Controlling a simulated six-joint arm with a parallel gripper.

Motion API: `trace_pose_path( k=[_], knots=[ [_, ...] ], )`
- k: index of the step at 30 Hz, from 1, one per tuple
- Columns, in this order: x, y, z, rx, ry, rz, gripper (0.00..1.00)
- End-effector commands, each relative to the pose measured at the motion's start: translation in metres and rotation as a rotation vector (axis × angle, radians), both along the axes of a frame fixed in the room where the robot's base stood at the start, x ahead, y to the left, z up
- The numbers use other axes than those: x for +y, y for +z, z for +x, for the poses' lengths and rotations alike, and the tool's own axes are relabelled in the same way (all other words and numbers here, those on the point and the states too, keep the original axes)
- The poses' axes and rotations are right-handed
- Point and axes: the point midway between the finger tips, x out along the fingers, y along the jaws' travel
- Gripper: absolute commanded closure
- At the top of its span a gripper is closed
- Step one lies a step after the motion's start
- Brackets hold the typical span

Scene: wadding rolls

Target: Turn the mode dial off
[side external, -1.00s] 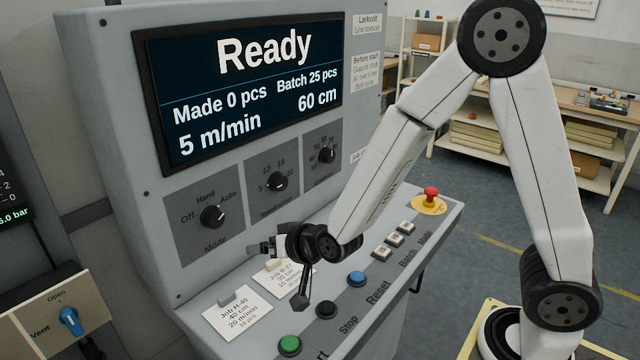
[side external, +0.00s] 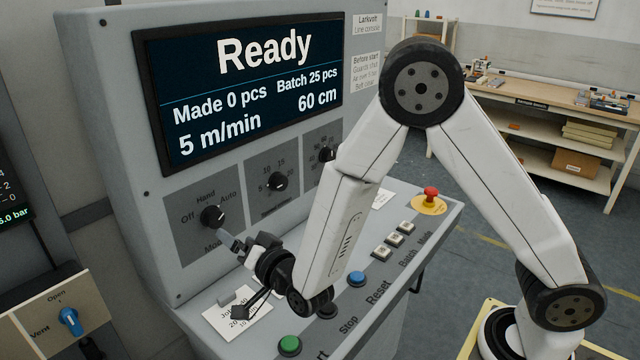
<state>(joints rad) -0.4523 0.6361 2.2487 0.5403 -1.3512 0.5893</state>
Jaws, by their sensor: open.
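The mode dial (side external: 213,216) is a round black knob on a dark grey plate, with Off at its left, Hand above and Auto at its right. Its pale mark points up and right, toward Auto. My gripper (side external: 230,243) is just below and to the right of the dial, its grey fingers directed up at it. It is open with nothing seen in it. The fingers cover part of the Mode label. A small gap seems to show between fingertips and knob, but I cannot tell the depth.
Two more black dials (side external: 277,181) sit to the right; my arm partly hides the farther one. The sloping desk below has job cards (side external: 240,318), a green button (side external: 289,345), a blue button (side external: 356,279) and a red emergency stop (side external: 431,194). The screen (side external: 250,85) reads Ready.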

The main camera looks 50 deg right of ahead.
Motion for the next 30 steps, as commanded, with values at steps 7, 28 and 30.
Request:
trace_pose_path(
  k=[7, 28, 30],
  knots=[
    [-0.002, 0.0, 0.015, 0.001, -0.002, 0.0, 0.06],
    [-0.006, 0.0, 0.076, 0.002, 0.001, 0.0, 0.06],
    [-0.006, 0.0, 0.077, 0.002, 0.001, 0.0, 0.06]
  ],
)
